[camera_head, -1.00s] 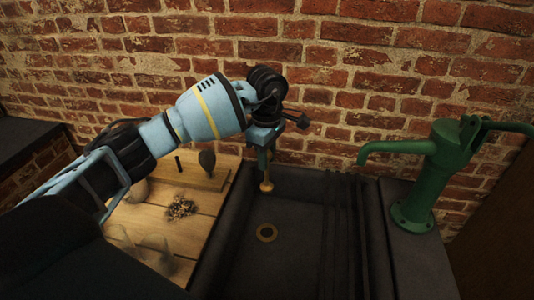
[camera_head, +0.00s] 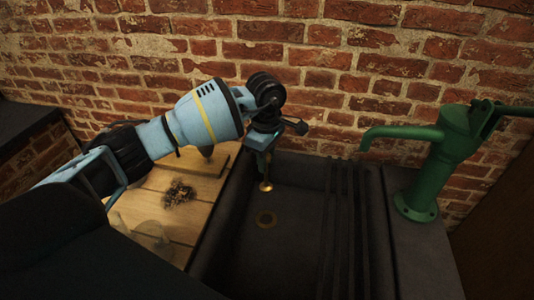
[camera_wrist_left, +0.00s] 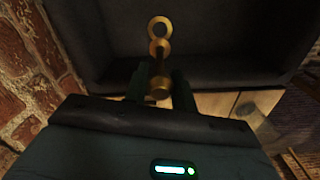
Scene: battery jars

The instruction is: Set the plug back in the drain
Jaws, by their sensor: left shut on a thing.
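A brass plug (camera_head: 266,186) hangs below my left gripper (camera_head: 264,170), which is shut on it. The drain hole is open and looks empty. In the left wrist view, the plug (camera_wrist_left: 160,86) sits between the fingers of my left gripper (camera_wrist_left: 160,92), and the drain ring (camera_wrist_left: 159,27) shows beyond it on the basin floor. The plug is apart from the drain. My right gripper is not in view.
A green hand pump (camera_head: 440,165) stands on the ledge right of the sink (camera_head: 300,250), its spout reaching left. A wooden board (camera_head: 205,205) with a small dark heap (camera_head: 179,192) and glass jars (camera_head: 152,236) lies left of the sink. A brick wall rises behind.

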